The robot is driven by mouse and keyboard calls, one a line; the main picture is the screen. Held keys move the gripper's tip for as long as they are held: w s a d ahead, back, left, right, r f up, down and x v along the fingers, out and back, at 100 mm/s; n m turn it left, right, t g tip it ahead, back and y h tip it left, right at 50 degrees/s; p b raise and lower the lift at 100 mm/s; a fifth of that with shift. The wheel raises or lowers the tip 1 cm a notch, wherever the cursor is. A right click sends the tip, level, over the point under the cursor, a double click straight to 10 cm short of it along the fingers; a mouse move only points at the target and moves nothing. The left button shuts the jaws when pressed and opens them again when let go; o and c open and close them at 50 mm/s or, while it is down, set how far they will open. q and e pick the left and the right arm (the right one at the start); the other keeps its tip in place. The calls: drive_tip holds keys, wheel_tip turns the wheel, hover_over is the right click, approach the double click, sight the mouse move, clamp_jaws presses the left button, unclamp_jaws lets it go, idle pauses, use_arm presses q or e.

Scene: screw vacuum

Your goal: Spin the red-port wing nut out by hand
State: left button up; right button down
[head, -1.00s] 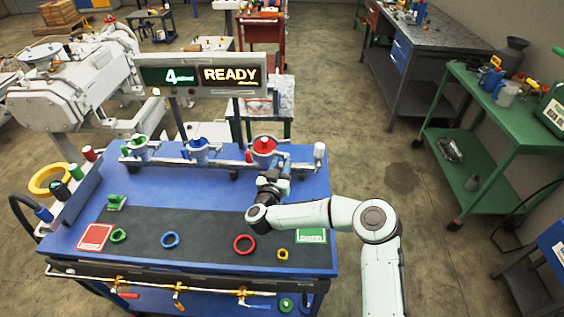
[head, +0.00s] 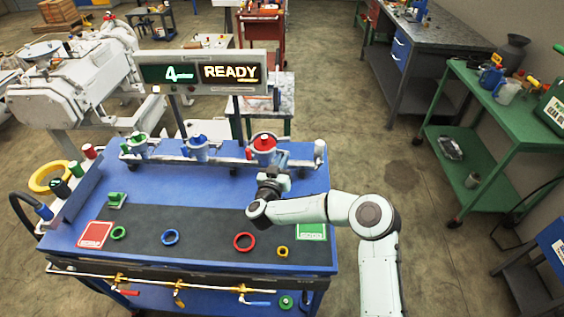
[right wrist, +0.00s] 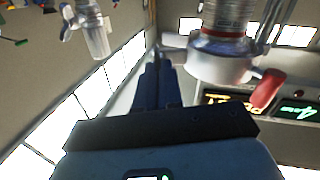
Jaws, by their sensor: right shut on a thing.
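The red port (head: 263,145) is the right one of three ports along the pipe at the back of the blue bench, with a red top. My right gripper (head: 268,177) is just in front of and below it. In the right wrist view the dark fingers (right wrist: 157,82) are close together beside the port's pale metal flange (right wrist: 217,62). They are shut on the wing nut at the clamp, which is mostly hidden between them, so its turn cannot be read. My left gripper is not in view.
The green port (head: 138,144) and blue port (head: 198,148) stand to the left. A READY sign (head: 205,73) rises behind. Green, blue, red (head: 244,242) and yellow rings lie on the dark mat, with red and green cards. A whitish fitting (right wrist: 97,35) hangs nearby in the wrist view.

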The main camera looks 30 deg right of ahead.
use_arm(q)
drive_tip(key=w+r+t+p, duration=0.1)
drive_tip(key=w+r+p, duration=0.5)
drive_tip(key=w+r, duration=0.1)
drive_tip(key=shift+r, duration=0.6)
use_arm(e)
drive_tip(key=shift+w+a+f+n, duration=0.1)
drive_tip(key=shift+w+n, duration=0.05)
drive_tip(key=shift+n, duration=4.05)
drive_tip(key=shift+w+a+f+n, duration=0.1)
drive_tip(key=shift+n, duration=4.1)
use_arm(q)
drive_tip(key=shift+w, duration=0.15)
use_arm(e)
drive_tip(key=c, duration=1.3)
unclamp_jaws()
drive_tip(key=shift+f, duration=0.1)
